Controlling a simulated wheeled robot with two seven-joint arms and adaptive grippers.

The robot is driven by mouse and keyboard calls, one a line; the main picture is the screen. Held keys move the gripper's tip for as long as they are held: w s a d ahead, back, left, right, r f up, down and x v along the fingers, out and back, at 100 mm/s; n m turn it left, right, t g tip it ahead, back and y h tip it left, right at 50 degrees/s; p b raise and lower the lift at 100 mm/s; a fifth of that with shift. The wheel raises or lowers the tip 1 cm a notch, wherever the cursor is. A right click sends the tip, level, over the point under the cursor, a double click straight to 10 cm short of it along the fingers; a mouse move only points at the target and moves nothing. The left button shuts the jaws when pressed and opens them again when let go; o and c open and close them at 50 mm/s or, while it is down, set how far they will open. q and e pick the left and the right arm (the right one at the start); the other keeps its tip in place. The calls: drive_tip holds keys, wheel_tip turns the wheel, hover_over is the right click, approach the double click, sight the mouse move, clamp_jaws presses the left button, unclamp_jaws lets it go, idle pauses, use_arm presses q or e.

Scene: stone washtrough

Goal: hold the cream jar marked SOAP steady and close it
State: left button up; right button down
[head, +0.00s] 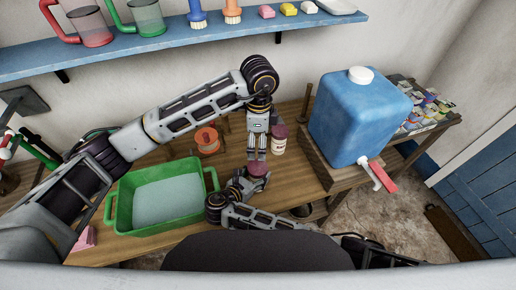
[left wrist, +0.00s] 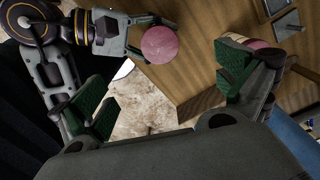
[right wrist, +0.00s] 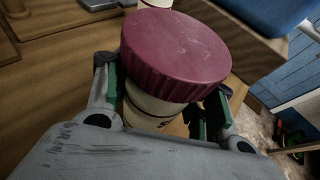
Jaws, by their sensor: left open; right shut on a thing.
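A cream jar (right wrist: 148,108) with a ribbed maroon lid (right wrist: 178,52) stands between the green-padded fingers of my right gripper (right wrist: 160,105), which is shut on it. Its label is mostly hidden, so I cannot read it. The lid sits over the jar's mouth; I cannot tell whether it is tight. In the head view the lid (head: 258,168) is just below my left gripper (head: 257,155), which points down, open and empty. In the left wrist view the lid (left wrist: 160,45) lies ahead of the open left fingers (left wrist: 165,90), apart from them.
A second cream jar (head: 279,146) with a maroon lid stands close behind, right of my left gripper. A green basin (head: 122,205) is on the left, an orange spool (head: 207,138) behind. A blue canister (head: 350,120) with a red-handled tap stands right. A blue shelf (head: 150,45) runs above.

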use_arm(q)
drive_tip(key=shift+r, duration=1.65)
use_arm(e)
drive_tip(key=shift+c, duration=2.2)
unclamp_jaws()
drive_tip(key=shift+s+r, duration=0.1)
drive_tip(key=v, duration=1.1)
drive_tip(key=shift+s+a, duration=0.3)
